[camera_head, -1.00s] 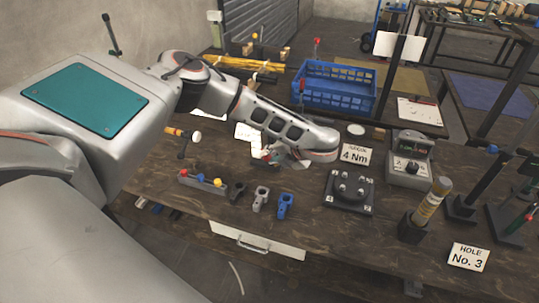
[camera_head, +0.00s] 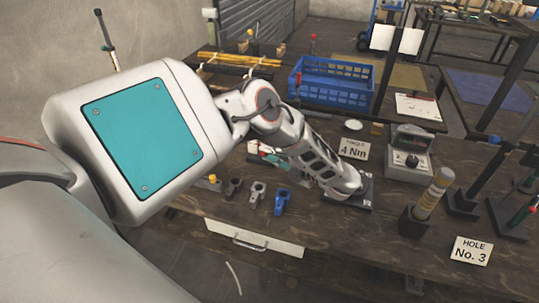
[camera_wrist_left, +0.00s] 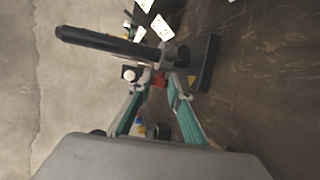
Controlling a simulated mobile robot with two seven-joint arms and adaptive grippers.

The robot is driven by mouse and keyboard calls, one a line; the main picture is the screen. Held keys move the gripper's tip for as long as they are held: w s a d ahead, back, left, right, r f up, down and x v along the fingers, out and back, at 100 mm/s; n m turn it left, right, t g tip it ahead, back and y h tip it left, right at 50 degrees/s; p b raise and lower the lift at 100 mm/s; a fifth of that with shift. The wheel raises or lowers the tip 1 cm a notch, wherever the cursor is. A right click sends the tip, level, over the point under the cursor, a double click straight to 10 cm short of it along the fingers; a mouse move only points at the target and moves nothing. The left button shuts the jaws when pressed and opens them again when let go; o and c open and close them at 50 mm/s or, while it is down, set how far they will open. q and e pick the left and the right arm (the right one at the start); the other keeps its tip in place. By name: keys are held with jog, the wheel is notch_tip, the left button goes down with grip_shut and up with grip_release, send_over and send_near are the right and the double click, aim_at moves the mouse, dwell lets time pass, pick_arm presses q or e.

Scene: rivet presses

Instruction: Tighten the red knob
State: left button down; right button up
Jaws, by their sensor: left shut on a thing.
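My left gripper (camera_wrist_left: 159,84) shows in the left wrist view with its teal fingers closed on a small red piece (camera_wrist_left: 160,78), which seems to be the red knob. A dark cylinder and a grey end part lie just beyond the fingertips, and a white ball-like part is beside them. Whether the red piece turns cannot be told. My right gripper is not in view.
A black fixture (camera_head: 365,195) is partly behind my wrist. The 4 Nm card (camera_head: 353,149), a dial box (camera_head: 408,157) and a tool in a black holder (camera_head: 432,195) stand to the right. Blue and grey clamp-like parts (camera_head: 283,203) are in front; a blue crate (camera_head: 330,88) is behind.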

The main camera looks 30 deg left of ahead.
pick_arm(q)
jog(key=shift+s, duration=0.1)
dwell(0.3)
jog(key=c, duration=1.9)
grip_release()
jog(key=shift+a, duration=0.1)
jog(key=v, duration=1.1)
jog(key=shift+d, duration=0.35)
jog(key=shift+d+r, duration=0.1)
jog(key=shift+d, duration=0.1)
